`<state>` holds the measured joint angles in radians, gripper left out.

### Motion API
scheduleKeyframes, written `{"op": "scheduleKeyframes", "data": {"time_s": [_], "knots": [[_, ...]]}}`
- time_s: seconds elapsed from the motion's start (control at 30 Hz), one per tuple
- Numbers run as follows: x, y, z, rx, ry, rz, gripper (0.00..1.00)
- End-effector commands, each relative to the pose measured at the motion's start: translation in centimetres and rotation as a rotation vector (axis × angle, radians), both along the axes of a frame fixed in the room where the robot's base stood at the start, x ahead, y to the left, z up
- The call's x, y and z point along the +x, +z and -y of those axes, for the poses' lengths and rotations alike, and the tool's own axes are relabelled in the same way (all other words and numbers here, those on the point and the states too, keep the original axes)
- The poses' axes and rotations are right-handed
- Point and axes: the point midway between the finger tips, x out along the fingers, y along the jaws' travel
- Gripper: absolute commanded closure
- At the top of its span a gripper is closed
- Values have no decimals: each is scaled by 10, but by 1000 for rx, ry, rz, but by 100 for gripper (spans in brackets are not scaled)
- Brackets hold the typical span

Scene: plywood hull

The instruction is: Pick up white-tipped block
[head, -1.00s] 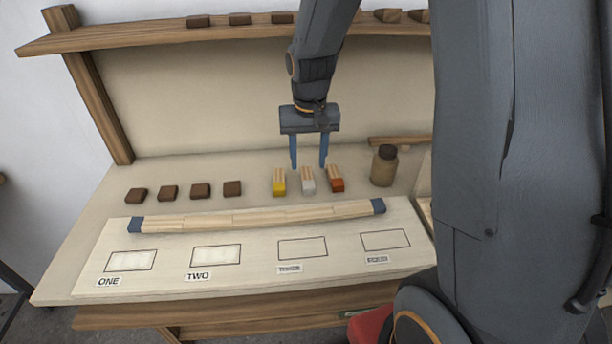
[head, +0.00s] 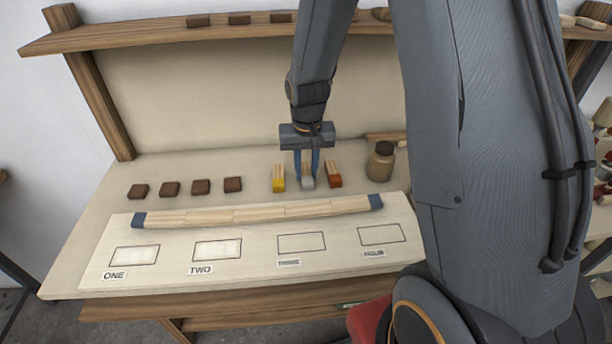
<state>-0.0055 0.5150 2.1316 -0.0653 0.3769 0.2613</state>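The white-tipped block (head: 307,183) stands on the table between a yellow-tipped block (head: 279,180) and an orange-tipped block (head: 334,178). Its pale tip faces the front; its upper part is mostly hidden by my gripper. My gripper (head: 307,177) points down with its blue fingers on either side of the white-tipped block. The fingers are close together and look shut on the block, which still appears to rest at table level.
Several dark brown blocks (head: 201,187) stand in a row to the left. A brown jar (head: 381,162) is close on the right. A long wooden strip with blue ends (head: 260,213) lies in front, across a pale board (head: 180,275) with outlined rectangles.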

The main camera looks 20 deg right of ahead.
Motion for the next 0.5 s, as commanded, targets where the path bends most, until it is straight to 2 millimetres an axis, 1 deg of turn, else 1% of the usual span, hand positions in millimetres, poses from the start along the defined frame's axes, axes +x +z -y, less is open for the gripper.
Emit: {"op": "scheduleKeyframes", "data": {"time_s": [0.03,0.1,0.5], "knots": [[0,0,0,0,0,0,87],[0,0,0,0,0,0,99],[-1,4,0,0,0,0,99]]}}
